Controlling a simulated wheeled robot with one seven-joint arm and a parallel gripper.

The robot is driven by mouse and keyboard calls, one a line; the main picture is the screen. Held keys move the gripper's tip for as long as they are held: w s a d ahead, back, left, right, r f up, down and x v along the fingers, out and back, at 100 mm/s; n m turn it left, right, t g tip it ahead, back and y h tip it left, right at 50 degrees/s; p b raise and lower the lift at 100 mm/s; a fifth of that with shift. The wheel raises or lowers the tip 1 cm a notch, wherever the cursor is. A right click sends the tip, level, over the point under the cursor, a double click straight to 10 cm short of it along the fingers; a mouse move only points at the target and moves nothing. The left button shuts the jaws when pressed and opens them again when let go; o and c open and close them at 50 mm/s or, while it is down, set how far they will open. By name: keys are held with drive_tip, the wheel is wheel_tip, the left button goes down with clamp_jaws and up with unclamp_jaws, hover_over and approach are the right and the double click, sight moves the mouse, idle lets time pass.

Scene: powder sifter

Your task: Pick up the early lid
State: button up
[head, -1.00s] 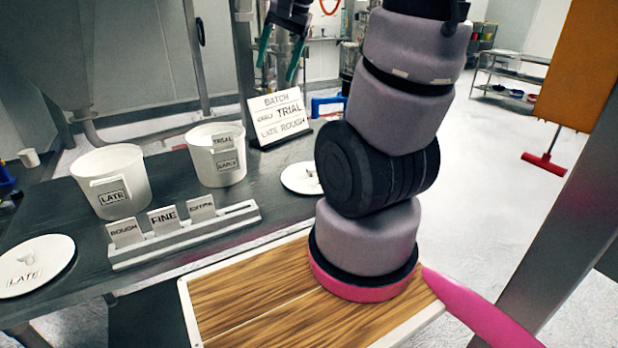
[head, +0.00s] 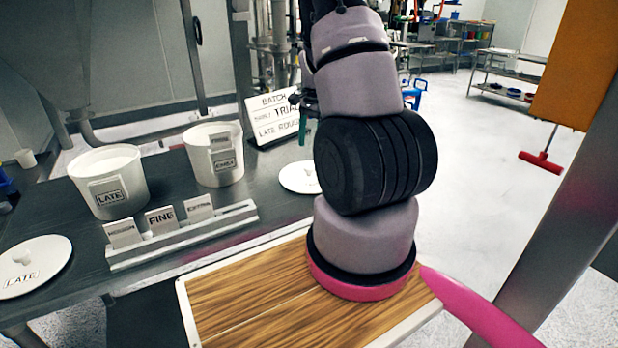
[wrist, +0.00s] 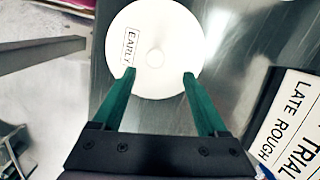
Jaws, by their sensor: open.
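The early lid (wrist: 152,32) is a white disc with a round centre knob and an "EARLY" label, lying on the dark table. In the wrist view it is below my gripper (wrist: 160,76), whose two green fingers are open, with the tips over the lid's near part on either side, short of the knob. In the head view the lid (head: 299,177) is partly hidden behind my arm. One green fingertip of my gripper (head: 302,132) shows above it there; the rest is hidden by my arm.
A batch sign (head: 278,117) stands close behind the lid. Two white tubs stand to the left, the late tub (head: 108,182) and the early tub (head: 213,155). A card rack (head: 182,235) is in front of them. The late lid (head: 32,266) lies at the far left.

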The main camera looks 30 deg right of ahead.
sight(309, 166)
drive_tip(key=shift+a+f, duration=0.1)
drive_tip(key=shift+f, duration=0.85)
drive_tip(key=f, duration=0.2)
drive_tip(key=s+f, duration=0.1)
drive_tip(key=f, duration=0.1)
drive_tip(key=shift+a, duration=0.15)
drive_tip(key=shift+a+f, duration=0.1)
drive_tip(key=shift+f, duration=0.55)
clamp_jaws()
